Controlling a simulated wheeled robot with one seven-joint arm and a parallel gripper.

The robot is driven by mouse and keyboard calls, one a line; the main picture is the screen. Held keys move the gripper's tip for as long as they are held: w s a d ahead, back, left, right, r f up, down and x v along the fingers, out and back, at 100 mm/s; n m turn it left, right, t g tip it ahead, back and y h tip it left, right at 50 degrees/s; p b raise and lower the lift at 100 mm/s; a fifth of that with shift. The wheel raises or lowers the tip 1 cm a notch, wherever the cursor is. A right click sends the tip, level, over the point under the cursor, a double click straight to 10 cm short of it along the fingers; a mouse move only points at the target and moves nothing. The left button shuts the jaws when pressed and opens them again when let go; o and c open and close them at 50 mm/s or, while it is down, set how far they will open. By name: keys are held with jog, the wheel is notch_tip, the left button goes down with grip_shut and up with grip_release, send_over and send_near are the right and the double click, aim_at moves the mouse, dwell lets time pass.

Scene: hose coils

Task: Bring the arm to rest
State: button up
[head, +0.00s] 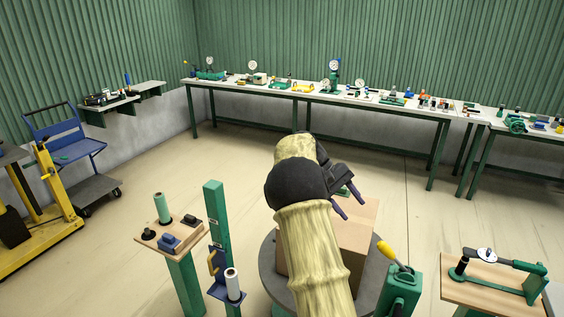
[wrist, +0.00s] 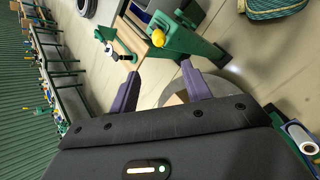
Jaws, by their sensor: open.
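My gripper (head: 341,204) is at the end of my pale, black-jointed arm in the middle of the head view. Its two purple fingers stand apart with nothing between them, and they also show in the wrist view (wrist: 160,92). In the head view the fingers are above a cardboard box (head: 352,240) that sits on a round grey stand (head: 268,262). My arm hides part of the box and the stand. In the wrist view the fingers point toward a green device with a yellow knob (wrist: 158,39), apart from it.
A green post (head: 217,225) and a small wooden-topped stand (head: 155,237) are left of my arm. A yellow-handled green device (head: 400,285) and a wooden-topped stand with a gauge (head: 470,285) are at right. Long workbenches (head: 320,97) line the back wall. Open floor lies between.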

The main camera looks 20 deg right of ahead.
jog(key=s+a+f+t+y, duration=0.3)
jog(key=s+a, duration=0.6)
jog(key=a, duration=0.3)
jog(key=s+a+f+t+y, duration=0.3)
jog(key=s+a+f+t, duration=0.2)
jog(key=s+a, duration=0.5)
jog(key=shift+s+a+t, duration=0.2)
jog(key=shift+a+t, duration=0.1)
jog(key=shift+a, duration=0.65)
